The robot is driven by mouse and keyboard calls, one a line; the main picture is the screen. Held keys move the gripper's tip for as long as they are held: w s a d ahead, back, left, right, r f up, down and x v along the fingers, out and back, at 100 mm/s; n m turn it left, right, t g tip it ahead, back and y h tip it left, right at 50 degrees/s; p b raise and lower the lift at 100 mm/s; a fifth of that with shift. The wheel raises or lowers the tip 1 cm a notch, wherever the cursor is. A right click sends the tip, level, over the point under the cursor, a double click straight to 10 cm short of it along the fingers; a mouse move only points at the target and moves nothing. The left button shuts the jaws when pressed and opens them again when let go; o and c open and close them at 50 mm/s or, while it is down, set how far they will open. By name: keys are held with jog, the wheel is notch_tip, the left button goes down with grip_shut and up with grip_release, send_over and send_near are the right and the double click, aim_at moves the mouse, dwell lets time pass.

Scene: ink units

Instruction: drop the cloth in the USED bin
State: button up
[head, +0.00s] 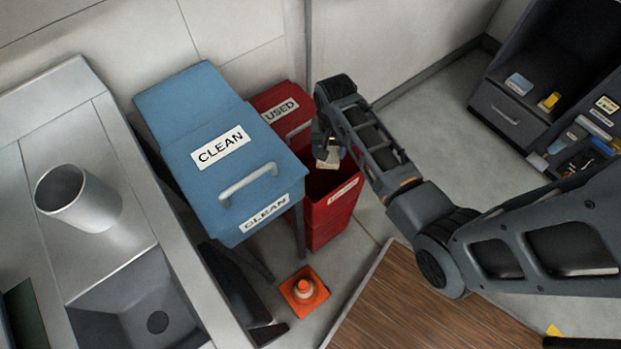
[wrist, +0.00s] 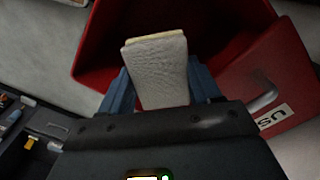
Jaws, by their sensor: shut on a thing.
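The cloth (wrist: 158,75) is a folded, pale grey-white piece with a yellowish edge. My gripper (wrist: 158,92) is shut on it, with a blue finger on each side. In the head view the cloth (head: 328,160) hangs from my gripper (head: 326,146) over the open red USED bin (head: 333,213). The bin's red lid, labelled USED (head: 282,112), is tilted back behind the opening. In the wrist view the red bin wall (wrist: 97,45) surrounds a dark interior beyond the cloth. I cannot tell how far above the rim the cloth is.
A blue bin labelled CLEAN (head: 222,175), with its lid shut, stands just left of the red bin. An orange cone (head: 304,291) is on the floor in front. A steel counter (head: 85,135) with a metal cup (head: 78,197) is at left. Dark shelving (head: 508,112) is at upper right.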

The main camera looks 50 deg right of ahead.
jog(key=shift+f, duration=0.2)
jog(key=o, duration=1)
jog(key=shift+r, duration=0.1)
notch_tip(320, 180, up, 8)
jog(key=shift+f+p, duration=0.2)
jog(key=shift+p, duration=0.15)
jog(key=shift+s, duration=0.1)
